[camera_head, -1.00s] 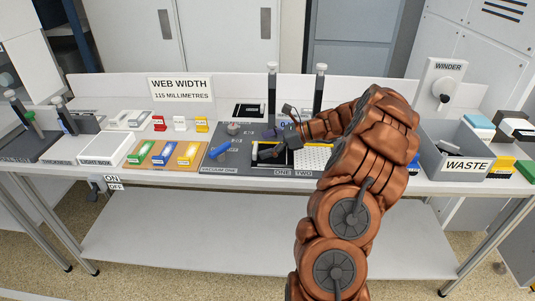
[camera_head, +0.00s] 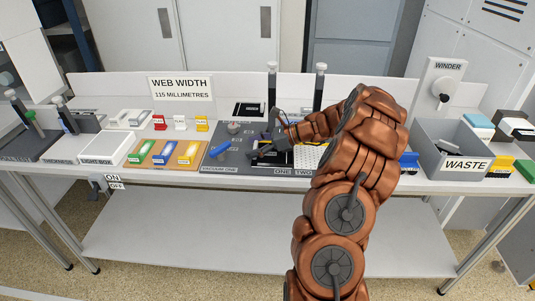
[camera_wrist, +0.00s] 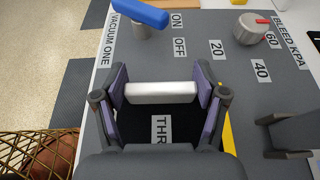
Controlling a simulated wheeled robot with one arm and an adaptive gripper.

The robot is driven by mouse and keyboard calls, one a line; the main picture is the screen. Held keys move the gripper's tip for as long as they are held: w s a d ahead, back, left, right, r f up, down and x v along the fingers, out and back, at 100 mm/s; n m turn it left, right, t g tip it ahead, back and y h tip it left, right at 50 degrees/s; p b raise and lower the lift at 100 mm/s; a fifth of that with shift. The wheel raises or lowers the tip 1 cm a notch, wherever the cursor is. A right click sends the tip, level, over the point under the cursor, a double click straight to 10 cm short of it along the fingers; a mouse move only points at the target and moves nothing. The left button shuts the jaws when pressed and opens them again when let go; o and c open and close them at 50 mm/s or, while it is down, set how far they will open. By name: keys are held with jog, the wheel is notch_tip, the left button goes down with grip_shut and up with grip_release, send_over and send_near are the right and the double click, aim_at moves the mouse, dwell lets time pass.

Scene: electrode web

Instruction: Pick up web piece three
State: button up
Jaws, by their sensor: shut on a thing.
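Web piece three (camera_wrist: 161,130) is a dark sheet with a white label reading "THR", the rest hidden behind my gripper. A pale silver bar (camera_wrist: 160,93) lies across its far end. My gripper (camera_wrist: 160,90) is shut on this bar, one purple-padded finger at each end. In the head view, my gripper (camera_head: 273,148) is over the grey vacuum plate (camera_head: 225,158), and my arm hides much of the spot. I cannot tell whether the piece touches the plate.
A blue lever (camera_wrist: 140,13) and a round bleed knob (camera_wrist: 250,28) stand beyond my fingers. A dark post bracket (camera_wrist: 290,135) is close on the right. The grey waste bin (camera_head: 462,145) stands right; coloured blocks on a wooden board (camera_head: 167,153) are left.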

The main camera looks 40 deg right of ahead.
jog(key=shift+c, duration=1.2)
jog(key=shift+r, duration=0.1)
